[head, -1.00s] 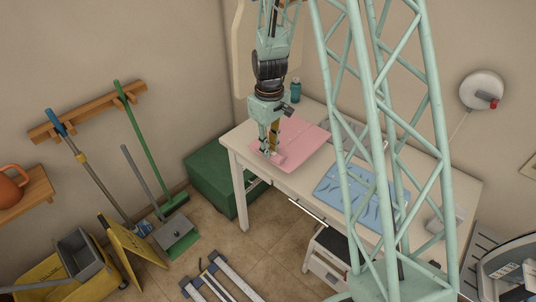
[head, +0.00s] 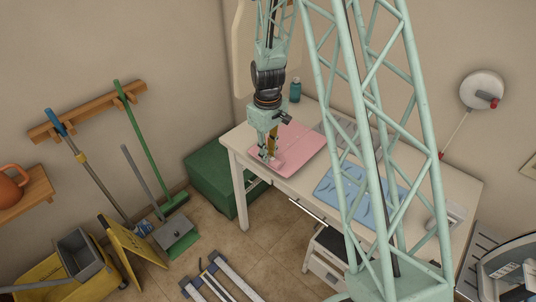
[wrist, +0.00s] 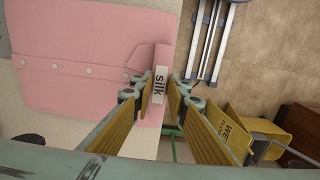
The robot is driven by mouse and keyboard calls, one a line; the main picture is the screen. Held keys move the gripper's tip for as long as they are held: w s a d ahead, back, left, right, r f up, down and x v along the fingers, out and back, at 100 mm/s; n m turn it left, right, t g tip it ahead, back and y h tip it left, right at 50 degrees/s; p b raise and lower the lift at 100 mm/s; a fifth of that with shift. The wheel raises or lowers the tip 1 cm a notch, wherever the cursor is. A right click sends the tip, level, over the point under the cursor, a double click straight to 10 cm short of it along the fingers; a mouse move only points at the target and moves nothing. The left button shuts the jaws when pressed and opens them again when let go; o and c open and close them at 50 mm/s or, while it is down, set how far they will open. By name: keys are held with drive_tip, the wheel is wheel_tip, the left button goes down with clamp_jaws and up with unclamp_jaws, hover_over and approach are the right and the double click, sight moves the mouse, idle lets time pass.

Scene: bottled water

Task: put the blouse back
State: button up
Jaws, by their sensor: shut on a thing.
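The blouse is a folded pink garment (head: 300,150) with a row of pale buttons. It lies at the left end of the white desk (head: 232,147), near its left and front edges. It fills the upper left of the wrist view (wrist: 70,70), where a raised pink strip carries a white label reading "silk" (wrist: 159,86). My gripper (head: 268,155) reaches down to the blouse's left part. In the wrist view my gripper (wrist: 160,92) has its fingers on both sides of that strip, shut on it. The exact contact is partly hidden by the fingers.
A blue patterned folded item (head: 350,196) lies right of the blouse. A teal bottle (head: 295,90) stands at the desk's back. A green box (head: 205,170) is on the floor left of the desk. A yellow wet-floor sign (head: 130,250) stands at lower left.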

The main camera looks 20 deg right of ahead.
drive_tip(key=shift+f+b, duration=0.4)
drive_tip(key=shift+f, duration=0.05)
drive_tip(key=o, duration=0.9)
drive_tip(key=shift+r, duration=0.2)
drive_tip(key=shift+r+p, duration=0.35)
drive_tip(key=shift+p, duration=0.1)
wheel_tip(320, 180, up, 7)
drive_tip(key=shift+f, duration=0.2)
drive_tip(key=shift+r, duration=0.35)
